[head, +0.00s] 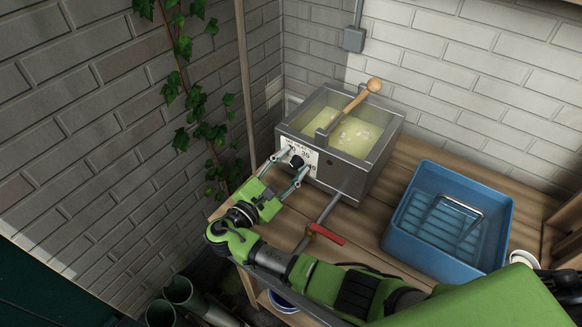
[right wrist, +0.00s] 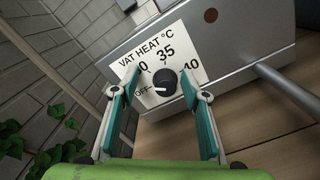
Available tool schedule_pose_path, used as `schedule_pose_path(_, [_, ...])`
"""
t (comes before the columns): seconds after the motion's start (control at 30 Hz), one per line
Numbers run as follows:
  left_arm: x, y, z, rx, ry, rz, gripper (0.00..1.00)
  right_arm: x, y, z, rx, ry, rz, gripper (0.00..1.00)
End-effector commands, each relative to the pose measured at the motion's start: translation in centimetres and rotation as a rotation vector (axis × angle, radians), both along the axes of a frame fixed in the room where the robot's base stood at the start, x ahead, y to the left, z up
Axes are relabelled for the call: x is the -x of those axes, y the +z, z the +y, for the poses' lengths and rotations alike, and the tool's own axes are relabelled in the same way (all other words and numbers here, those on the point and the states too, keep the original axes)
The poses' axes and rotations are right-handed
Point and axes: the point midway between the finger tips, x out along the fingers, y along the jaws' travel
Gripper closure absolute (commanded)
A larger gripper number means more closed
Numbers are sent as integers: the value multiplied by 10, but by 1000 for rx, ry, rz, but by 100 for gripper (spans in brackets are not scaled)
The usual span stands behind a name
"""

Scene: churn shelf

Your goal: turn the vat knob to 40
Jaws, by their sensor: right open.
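The vat (head: 345,184) is a grey metal box holding pale yellow liquid, at the back of the wooden bench. Its black knob (right wrist: 165,83) sits on a white "VAT HEAT °C" label (right wrist: 151,57) on the front face. The knob's white pointer line points left to OFF. The label reads 35 at the top, with 40 at the right and another number at the left, both partly hidden by my fingers. My right gripper (head: 289,167) is open in front of the label. In the right wrist view its fingers (right wrist: 159,84) stand either side of the knob, apart from it.
A wooden-handled tool (head: 358,98) lies across the vat. A pipe with a red-handled valve (head: 325,234) comes out of the vat front, right of my gripper. A blue crate (head: 401,239) stands to the right. Brick walls and ivy (head: 187,95) lie behind and left.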

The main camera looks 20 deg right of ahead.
Motion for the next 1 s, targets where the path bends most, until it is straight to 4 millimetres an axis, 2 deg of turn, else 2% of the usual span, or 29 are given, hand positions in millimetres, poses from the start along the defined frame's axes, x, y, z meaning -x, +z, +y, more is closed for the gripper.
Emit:
schedule_pose_path(0.3, [-1,0,-2,2,-1,-2,60,-1,59,-1,-2,0,-5,58])
schedule_pose_path(0.4, [-1,0,-2,2,-1,-2,60,-1,73,-1,-2,0,-3,58])
schedule_pose_path(0.6, [-2,0,-2,2,-1,-2,60,-1,86,-1,0,-1,0,58])
schedule_pose_path(1.0, [-2,6,-2,2,-1,-2,60,-1,92,-1,1,-1,-1,61])
